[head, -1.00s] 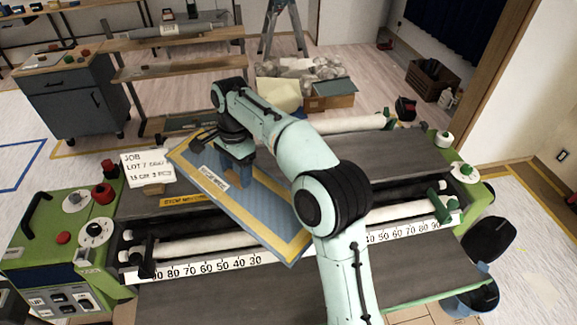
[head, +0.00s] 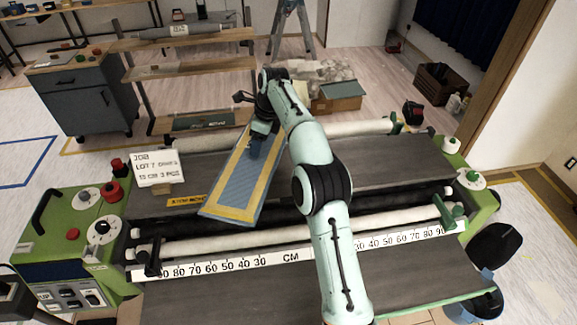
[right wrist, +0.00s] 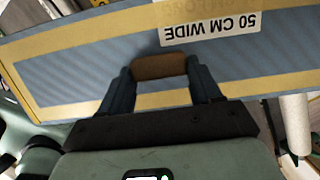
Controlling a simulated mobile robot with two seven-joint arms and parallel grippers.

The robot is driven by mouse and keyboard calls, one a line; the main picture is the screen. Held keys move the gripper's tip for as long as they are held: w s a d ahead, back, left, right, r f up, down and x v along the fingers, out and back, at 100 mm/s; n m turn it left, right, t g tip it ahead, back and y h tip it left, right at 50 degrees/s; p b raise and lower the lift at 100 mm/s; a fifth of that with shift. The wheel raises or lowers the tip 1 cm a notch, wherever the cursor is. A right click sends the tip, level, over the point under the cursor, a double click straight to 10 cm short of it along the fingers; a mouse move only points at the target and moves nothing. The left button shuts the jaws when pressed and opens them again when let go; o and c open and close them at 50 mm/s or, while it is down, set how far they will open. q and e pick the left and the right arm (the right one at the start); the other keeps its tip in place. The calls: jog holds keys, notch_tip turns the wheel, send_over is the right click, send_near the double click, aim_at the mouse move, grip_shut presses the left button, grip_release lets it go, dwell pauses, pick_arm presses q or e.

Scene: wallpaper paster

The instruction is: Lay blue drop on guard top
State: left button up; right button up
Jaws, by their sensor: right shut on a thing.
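The blue drop (head: 232,189) is a flat blue board with a yellow border. My right gripper (head: 262,130) is shut on it, near its far part. In the right wrist view, the fingers (right wrist: 163,82) close around a brown handle (right wrist: 159,66) on the board, beside a "50 CM WIDE" label (right wrist: 210,28). The board lies slanted across the picture, over the left half of the dark grey guard top (head: 390,160), its near end reaching over the black gap behind the white roller. I cannot tell whether it touches the guard. My left gripper is not in view.
The green machine ends (head: 70,225) with knobs stand on both sides. A white job card (head: 156,168) stands at the guard's left. A centimetre scale (head: 225,268) runs along the front. The right half of the guard top is clear beyond my arm.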

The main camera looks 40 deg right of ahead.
notch_tip(320, 180, down, 10)
jog(key=shift+f, duration=0.1)
jog(key=s+d, duration=0.2)
jog(key=d, duration=0.1)
jog(key=s+d, duration=0.1)
jog(key=d, duration=0.1)
jog(key=s+d, duration=0.1)
jog(key=shift+d, duration=0.35)
jog(key=shift+s+d+f, duration=0.1)
jog(key=shift+s+f, duration=0.05)
jog(key=shift+f, duration=0.5)
jog(key=shift+f, duration=0.1)
jog(key=o, duration=1.2)
jog(key=shift+c, duration=0.2)
